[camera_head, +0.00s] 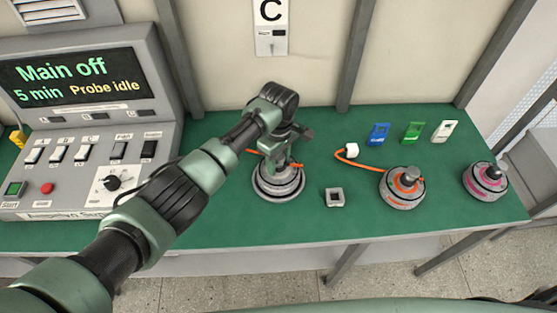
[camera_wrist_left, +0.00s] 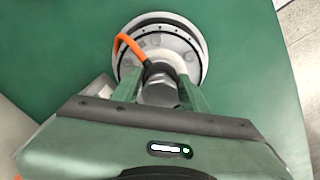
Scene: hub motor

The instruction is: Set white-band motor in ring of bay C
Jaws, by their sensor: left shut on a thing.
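A pale grey-white motor (camera_head: 279,182) stands upright under the letter C sign (camera_head: 271,12). It also shows in the left wrist view (camera_wrist_left: 192,45), with an orange cable and a dark line around its rim. My left gripper (camera_head: 280,165) is above it, with its two fingers (camera_wrist_left: 158,92) shut on the motor's central shaft. The ring of the bay is hard to tell apart from the motor's base; I cannot tell how the motor sits in it. The right gripper is not in view.
An orange-band motor (camera_head: 402,188) and a magenta-band motor (camera_head: 485,181) stand to the right. A small grey square block (camera_head: 334,197) lies between. Blue (camera_head: 378,134), green (camera_head: 412,132) and white (camera_head: 445,131) tags lie behind. A control panel (camera_head: 90,130) reading "Main off" fills the left.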

